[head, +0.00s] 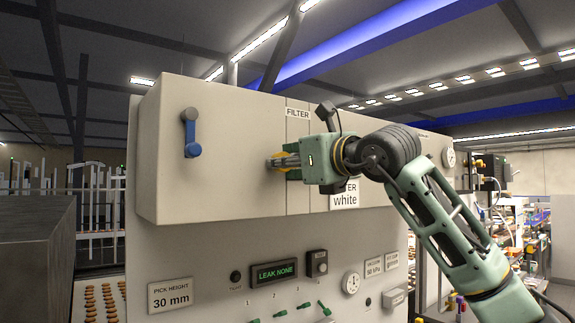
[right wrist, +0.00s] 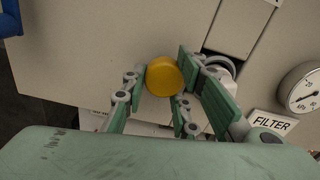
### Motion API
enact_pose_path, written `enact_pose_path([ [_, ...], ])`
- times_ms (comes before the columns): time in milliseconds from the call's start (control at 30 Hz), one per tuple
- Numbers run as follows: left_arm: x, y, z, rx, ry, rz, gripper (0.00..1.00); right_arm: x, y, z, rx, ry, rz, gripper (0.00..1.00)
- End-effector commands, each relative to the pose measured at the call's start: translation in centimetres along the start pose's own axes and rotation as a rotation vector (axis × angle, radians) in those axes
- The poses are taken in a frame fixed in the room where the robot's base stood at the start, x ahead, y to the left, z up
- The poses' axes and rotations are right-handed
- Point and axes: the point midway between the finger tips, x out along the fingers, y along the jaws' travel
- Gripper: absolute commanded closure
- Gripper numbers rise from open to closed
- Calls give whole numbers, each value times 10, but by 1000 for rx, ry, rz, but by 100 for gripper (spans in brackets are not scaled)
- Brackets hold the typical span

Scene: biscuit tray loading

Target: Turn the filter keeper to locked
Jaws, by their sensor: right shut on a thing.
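The filter keeper appears to be the round yellow knob (right wrist: 165,76) on the beige cabinet front (right wrist: 95,50). My right gripper (right wrist: 164,77) is shut on it, with a green finger on each side of the knob. In the head view my right gripper (head: 281,162) reaches the cabinet front from the right, left of the door seam and below the FILTER label (head: 298,113). There the fingers mostly hide the knob. I cannot tell from its round face whether it is locked. My left gripper is in neither view.
A blue-ended handle (head: 192,150) sits on the cabinet left of my gripper. A second label (head: 345,200) is partly behind my right wrist. Below are a LEAK NONE display (head: 275,273), green switches and a gauge (head: 351,282). The cabinet front between handle and gripper is clear.

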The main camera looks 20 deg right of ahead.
Motion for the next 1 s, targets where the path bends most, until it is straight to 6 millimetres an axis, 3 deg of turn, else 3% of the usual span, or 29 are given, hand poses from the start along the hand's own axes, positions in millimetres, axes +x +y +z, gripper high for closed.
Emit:
enact_pose_path([
  [700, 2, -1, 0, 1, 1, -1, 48, 1, 4, -3, -91, 5, 7, 100],
  [733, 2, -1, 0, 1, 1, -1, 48, 1, 4, -3, -91, 5, 7, 73],
  [867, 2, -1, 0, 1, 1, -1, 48, 2, 3, -4, -91, 6, 6, 61],
  [1000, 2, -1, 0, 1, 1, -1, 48, 1, 2, -3, -89, 5, 5, 61],
])
